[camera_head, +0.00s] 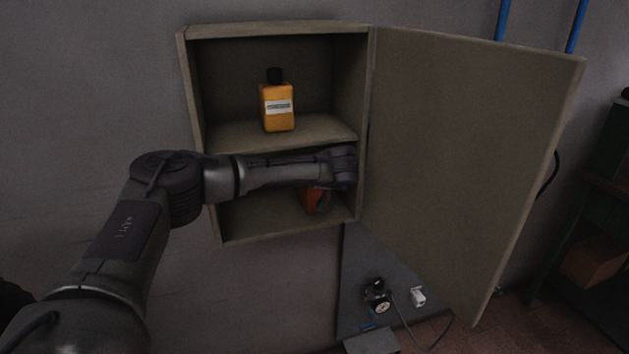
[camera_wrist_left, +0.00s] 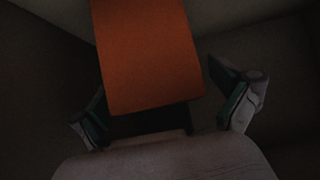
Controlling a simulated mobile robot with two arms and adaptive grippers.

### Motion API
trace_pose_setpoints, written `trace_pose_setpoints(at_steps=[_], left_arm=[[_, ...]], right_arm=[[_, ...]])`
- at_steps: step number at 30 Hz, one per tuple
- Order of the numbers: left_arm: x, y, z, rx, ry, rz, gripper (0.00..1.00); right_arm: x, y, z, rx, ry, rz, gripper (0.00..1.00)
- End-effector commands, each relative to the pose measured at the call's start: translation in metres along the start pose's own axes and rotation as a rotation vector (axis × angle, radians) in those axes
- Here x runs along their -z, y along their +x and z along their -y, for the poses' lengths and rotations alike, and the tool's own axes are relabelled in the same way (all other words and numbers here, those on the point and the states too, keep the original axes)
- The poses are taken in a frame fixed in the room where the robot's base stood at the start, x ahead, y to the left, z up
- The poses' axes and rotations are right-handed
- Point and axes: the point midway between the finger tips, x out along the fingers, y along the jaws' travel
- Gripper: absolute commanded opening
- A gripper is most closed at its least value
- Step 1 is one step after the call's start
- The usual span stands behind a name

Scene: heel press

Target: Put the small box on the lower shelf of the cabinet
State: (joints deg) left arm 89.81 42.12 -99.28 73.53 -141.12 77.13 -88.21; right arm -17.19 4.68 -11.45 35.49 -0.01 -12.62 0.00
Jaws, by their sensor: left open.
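The open cabinet (camera_head: 188,85) hangs on the wall and has an upper and a lower compartment. The small orange box (camera_head: 312,196) is in the lower compartment, at or just above the lower shelf (camera_head: 262,217), partly hidden by my left wrist. In the left wrist view the box (camera_wrist_left: 148,55) shows its flat orange face between the two fingers. My left gripper (camera_wrist_left: 157,88) is open, with a finger on each side of the box and a visible gap at the right finger. In the head view it is mostly hidden behind my wrist. My right gripper is not in view.
A yellow bottle with a black cap (camera_head: 277,105) stands on the upper shelf (camera_head: 330,128). The cabinet door (camera_head: 460,150) is swung open to the right. A gauge (camera_head: 379,300) and a small white device (camera_head: 418,297) are below. The left part of the lower shelf is clear.

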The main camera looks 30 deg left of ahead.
Motion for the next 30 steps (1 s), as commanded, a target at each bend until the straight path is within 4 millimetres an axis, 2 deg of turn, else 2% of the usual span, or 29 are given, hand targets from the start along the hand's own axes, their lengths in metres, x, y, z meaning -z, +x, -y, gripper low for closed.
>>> trace_pose_setpoints(at_steps=[5,8,11,21,25,30], left_arm=[[0.000,-0.002,0.000,-0.001,0.000,0.000,1.00],[0.000,-0.010,-0.001,-0.003,-0.001,-0.001,1.00],[-0.001,-0.026,0.000,-0.004,-0.001,-0.002,1.00],[-0.001,-0.096,-0.001,-0.005,0.000,-0.002,1.00],[-0.001,-0.112,-0.001,-0.002,0.000,-0.001,1.00],[0.000,-0.120,0.000,-0.001,0.000,0.000,1.00]], right_arm=[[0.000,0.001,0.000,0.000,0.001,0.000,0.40],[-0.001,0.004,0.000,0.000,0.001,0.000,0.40],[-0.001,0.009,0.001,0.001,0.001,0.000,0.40],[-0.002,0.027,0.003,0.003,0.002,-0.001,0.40],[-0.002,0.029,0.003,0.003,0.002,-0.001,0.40],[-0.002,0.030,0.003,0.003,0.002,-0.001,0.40]])
